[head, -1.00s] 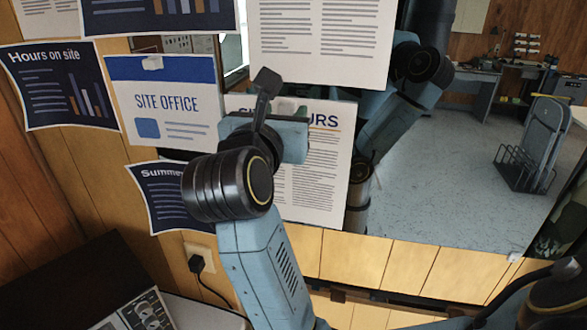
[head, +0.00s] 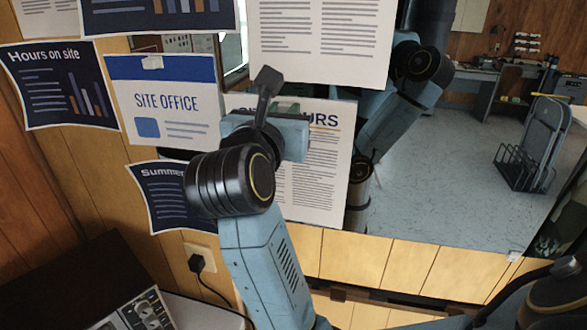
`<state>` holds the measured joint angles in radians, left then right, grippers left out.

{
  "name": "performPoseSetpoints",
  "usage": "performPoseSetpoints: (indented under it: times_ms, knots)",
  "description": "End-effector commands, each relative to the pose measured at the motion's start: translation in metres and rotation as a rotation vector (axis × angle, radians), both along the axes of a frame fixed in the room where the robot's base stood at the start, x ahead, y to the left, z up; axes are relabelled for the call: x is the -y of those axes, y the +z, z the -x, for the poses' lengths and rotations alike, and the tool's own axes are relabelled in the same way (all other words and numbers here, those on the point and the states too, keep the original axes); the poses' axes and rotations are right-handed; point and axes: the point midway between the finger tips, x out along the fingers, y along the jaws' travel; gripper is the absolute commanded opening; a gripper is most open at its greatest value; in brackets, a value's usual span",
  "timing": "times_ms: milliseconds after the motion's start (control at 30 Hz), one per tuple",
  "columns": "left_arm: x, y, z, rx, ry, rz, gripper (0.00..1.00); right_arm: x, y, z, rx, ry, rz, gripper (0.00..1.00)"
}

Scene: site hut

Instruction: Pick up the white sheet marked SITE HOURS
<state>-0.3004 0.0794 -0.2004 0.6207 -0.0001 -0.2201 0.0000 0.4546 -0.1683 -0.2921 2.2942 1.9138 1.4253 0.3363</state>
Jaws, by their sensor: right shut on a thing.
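The white sheet marked SITE HOURS (head: 318,170) hangs upright in the middle of the head view, against a large mirror. Its title is partly covered, with "URS" readable at the right. My right gripper (head: 282,118) is in front of the sheet's upper part and is shut on it. The fingertips are mostly hidden behind my own wrist and the gripper's blue body. A small greenish piece shows at the sheet's top edge by the gripper. My left gripper is not in view.
A white text sheet (head: 320,38) hangs just above. A SITE OFFICE sheet (head: 180,128), a dark Summer sheet (head: 160,190) and an Hours on site sheet (head: 58,85) are at the left. The mirror (head: 420,185) reflects the room and my arm. A socket with a plug (head: 198,262) is below.

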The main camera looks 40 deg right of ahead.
Motion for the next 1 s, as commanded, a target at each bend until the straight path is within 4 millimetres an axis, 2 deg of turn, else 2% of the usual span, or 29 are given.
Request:
performPoseSetpoints:
  times_ms: [1000]
  knots:
    - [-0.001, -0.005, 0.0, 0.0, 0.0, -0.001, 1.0, -0.026, -0.001, 0.021, 0.0, 0.002, 0.0, 0.0]
